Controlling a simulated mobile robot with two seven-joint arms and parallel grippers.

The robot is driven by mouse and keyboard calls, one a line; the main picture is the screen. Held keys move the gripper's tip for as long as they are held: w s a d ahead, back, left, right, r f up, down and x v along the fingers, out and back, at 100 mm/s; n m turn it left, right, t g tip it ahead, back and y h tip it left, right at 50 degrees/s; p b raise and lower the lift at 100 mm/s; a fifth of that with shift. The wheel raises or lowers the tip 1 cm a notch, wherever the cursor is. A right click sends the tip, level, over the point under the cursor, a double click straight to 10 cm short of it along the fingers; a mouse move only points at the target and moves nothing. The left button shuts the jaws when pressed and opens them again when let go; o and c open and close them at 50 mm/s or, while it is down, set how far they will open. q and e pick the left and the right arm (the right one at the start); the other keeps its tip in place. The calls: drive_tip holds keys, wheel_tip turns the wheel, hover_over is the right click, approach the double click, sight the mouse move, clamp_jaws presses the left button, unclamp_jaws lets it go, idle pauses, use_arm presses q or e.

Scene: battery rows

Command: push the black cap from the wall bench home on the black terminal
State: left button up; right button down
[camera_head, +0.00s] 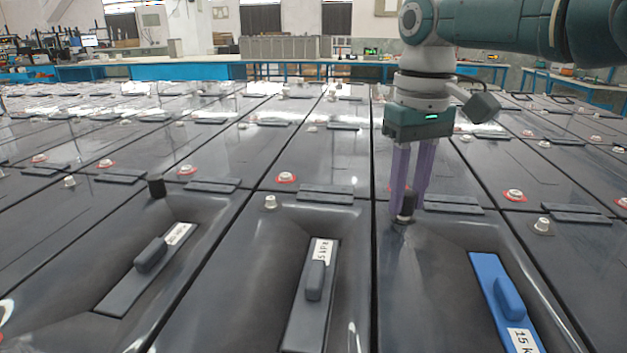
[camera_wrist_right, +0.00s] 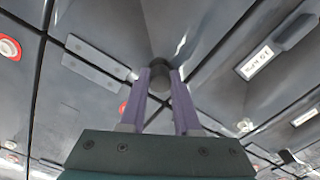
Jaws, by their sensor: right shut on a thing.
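My right gripper (camera_head: 410,208) reaches down over a battery right of centre, its purple fingers shut on the small black cap (camera_head: 407,205). The cap is upright at a pale terminal base (camera_head: 403,221) on that battery; how far down it sits on the terminal I cannot tell. In the right wrist view the dark cap (camera_wrist_right: 160,78) shows between the fingers (camera_wrist_right: 160,92), and the terminal under it is hidden. My left gripper is not in view.
Another black cap (camera_head: 156,187) stands on a battery at the left. Bare terminals (camera_head: 270,202) and red-ringed terminals (camera_head: 286,177) dot the rows. A blue handle bar (camera_head: 490,280) and grey handle bars (camera_head: 312,290) lie in front. Blue benches (camera_head: 150,70) line the back.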

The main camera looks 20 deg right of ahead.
drive_tip(key=shift+f+b, duration=0.3)
drive_tip(key=shift+f, duration=0.15)
idle(0.5)
drive_tip(key=shift+c, duration=0.3)
unclamp_jaws()
drive_tip(key=shift+r, duration=0.1)
wheel_tip(320, 180, up, 3)
drive_tip(key=p, duration=0.3)
drive_tip(key=shift+r+p, duration=1.9)
drive_tip(key=shift+p, duration=0.25)
